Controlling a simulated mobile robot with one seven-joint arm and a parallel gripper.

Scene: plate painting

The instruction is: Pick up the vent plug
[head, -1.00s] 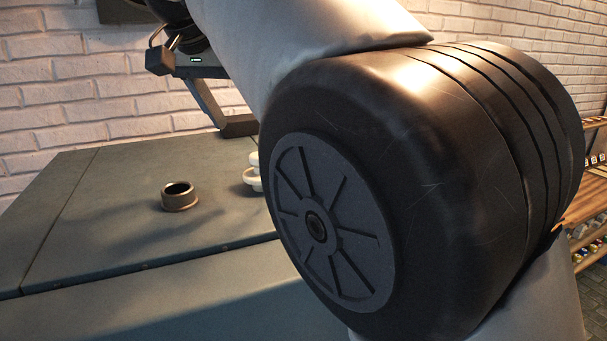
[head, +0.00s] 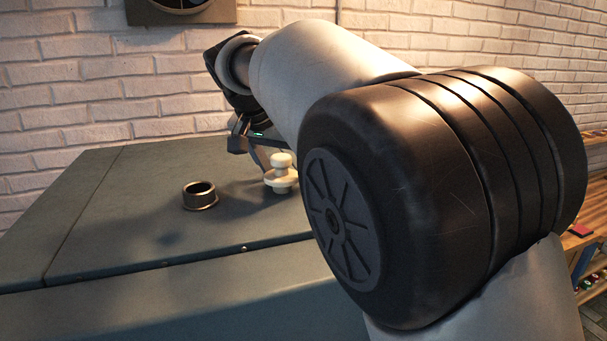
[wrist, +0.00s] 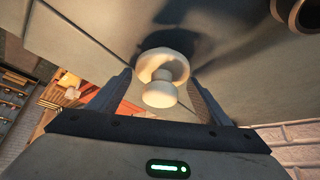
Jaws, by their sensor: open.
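The vent plug (head: 281,175) is a cream-white piece with a round knob on a wider flanged base, standing upright on the grey-green bench top (head: 120,215). In the wrist view the plug (wrist: 161,82) lies ahead, between the two fingers. My gripper (wrist: 161,92) is open, with a finger on either side of the plug and no contact that I can make out.
A dark bronze ring (head: 200,195) stands on the bench left of the plug; its edge shows in the wrist view's top right corner. A brick wall (head: 80,100) rises behind the bench. Wooden shelving (head: 590,245) stands at the right. The bench's left part is clear.

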